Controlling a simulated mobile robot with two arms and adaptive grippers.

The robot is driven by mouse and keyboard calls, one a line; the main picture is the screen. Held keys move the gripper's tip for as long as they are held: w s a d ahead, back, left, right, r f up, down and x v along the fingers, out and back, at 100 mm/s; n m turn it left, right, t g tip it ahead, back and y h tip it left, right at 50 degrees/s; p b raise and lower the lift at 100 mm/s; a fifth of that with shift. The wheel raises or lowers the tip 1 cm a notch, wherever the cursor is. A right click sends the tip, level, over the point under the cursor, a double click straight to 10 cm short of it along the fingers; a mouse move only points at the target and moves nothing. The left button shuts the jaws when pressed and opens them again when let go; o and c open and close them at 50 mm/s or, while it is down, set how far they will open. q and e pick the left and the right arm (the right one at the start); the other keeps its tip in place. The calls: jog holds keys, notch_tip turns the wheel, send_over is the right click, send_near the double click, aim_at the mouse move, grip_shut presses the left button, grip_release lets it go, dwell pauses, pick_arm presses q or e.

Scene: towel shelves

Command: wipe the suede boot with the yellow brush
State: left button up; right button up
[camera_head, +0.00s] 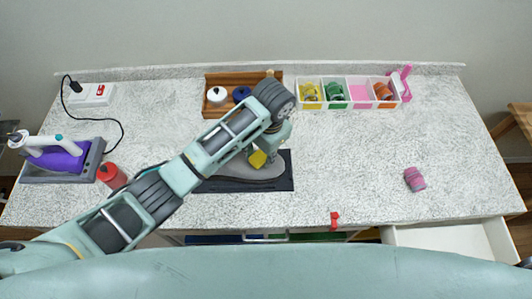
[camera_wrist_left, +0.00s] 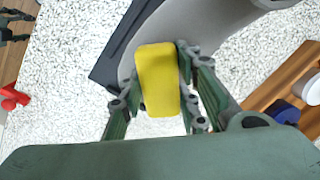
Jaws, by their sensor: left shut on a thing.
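My left gripper (camera_wrist_left: 158,85) is shut on the yellow brush (camera_wrist_left: 157,78), which also shows in the head view (camera_head: 258,159) under the arm. The grey suede boot (camera_head: 250,172) lies on a dark mat (camera_head: 285,183) at the middle of the table. In the head view the brush is over the boot, and my left arm covers part of the boot. The boot also shows at the top of the wrist view (camera_wrist_left: 200,22). I cannot tell whether the brush touches it. My right gripper is not clearly in view.
A wooden tray (camera_head: 215,112) with spools stands behind the mat. A white divided box (camera_head: 345,104) with coloured spools is to its right. A purple iron (camera_head: 62,158) and red cylinder (camera_head: 112,175) are at left. A pink spool (camera_head: 414,179) and red piece (camera_head: 334,220) lie at right.

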aim_at(259, 152)
pick_arm(q)
jog(key=shift+a+r, duration=0.3)
jog(key=shift+a, duration=0.3)
jog(key=shift+d+r, duration=0.25)
jog(key=shift+r, duration=1)
jog(key=shift+d+r, duration=0.2)
jog(key=shift+r, duration=1.05)
jog(key=shift+d+r, duration=0.2)
jog(key=shift+r, duration=1.25)
